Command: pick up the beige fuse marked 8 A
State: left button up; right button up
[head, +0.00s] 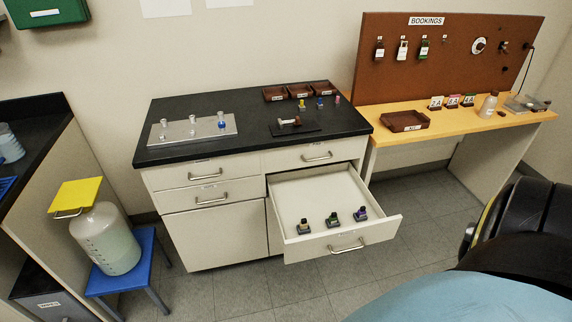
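No label reading 8 A is legible, so I cannot tell for sure which object is the beige fuse. A small object with a beige-tan top on a dark base (304,227) stands in the open drawer (292,198), at the left of a short row near its front. A similar one with a greenish top (332,220) stands in the middle of the row, and a purple one (360,214) at the right. They stand apart from one another. Neither of my grippers is in view.
The black worktop (250,150) above carries a grey plate (172,135), brown trays (275,98) and small coloured pieces. The drawer juts out, its front panel (345,238) standing before the row. A blue stool (133,277) with a large bottle (108,243) stands left.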

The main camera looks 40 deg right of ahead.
aim_at(303, 224)
jog(key=z, duration=0.7)
jog(key=i, duration=0.9)
jog(key=z, duration=0.85)
